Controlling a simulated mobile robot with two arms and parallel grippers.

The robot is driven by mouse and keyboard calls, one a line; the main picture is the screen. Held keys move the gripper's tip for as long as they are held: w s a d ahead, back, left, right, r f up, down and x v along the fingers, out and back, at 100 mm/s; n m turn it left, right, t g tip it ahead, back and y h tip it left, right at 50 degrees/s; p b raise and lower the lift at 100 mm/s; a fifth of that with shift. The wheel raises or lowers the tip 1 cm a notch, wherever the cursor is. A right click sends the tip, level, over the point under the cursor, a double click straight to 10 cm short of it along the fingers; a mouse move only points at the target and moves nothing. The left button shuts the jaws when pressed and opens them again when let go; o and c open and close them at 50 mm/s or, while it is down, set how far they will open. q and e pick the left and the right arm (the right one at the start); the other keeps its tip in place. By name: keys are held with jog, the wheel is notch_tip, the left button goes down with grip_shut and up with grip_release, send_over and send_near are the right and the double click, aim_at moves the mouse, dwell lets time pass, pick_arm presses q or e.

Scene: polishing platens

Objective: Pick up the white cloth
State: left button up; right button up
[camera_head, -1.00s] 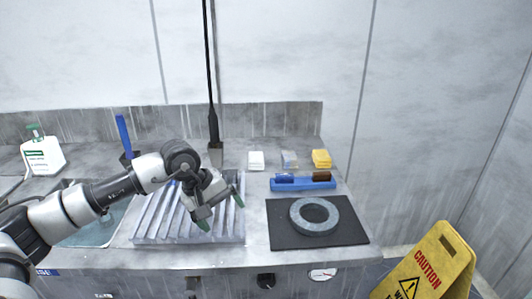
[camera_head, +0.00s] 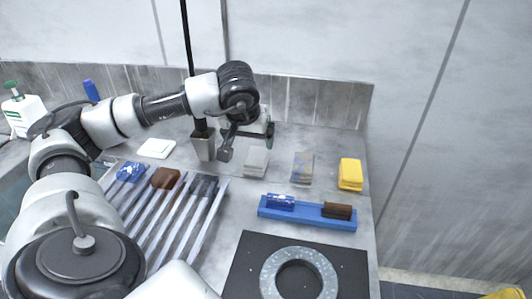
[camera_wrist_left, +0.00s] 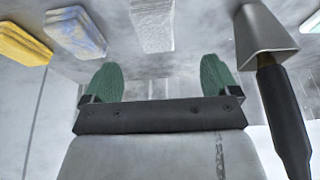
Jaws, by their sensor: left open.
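The white cloth (camera_head: 256,163) is a small folded pad lying on the grey counter, leftmost in a row with a blue-marked cloth (camera_head: 302,168) and a yellow cloth (camera_head: 350,174). My left gripper (camera_head: 247,145) is open and empty, above and just behind the white cloth in the head view. In the left wrist view the white cloth (camera_wrist_left: 152,26) lies ahead, roughly between the two green fingertips (camera_wrist_left: 158,80) and apart from them. My right gripper is not in view.
A grey metal holder (camera_head: 203,146) with a tall black handle stands left of the gripper. A slotted rack (camera_head: 205,225), a blue tray (camera_head: 305,213) and a speckled ring (camera_head: 270,270) on a black mat (camera_head: 238,262) are nearer. A white flat piece (camera_head: 156,148) lies left.

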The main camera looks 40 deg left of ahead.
aim_at(256, 156)
pick_arm(q)
jog(key=x, duration=0.3)
jog(key=shift+s+f, duration=0.15)
jog(key=shift+f, duration=0.15)
jog(key=shift+w+f, duration=0.45)
jog(key=shift+f, duration=0.1)
jog(key=x, duration=0.4)
jog(key=shift+w+f, duration=0.15)
jog(key=shift+w, duration=0.05)
jog(key=shift+d, duration=0.1)
jog(key=c, duration=1)
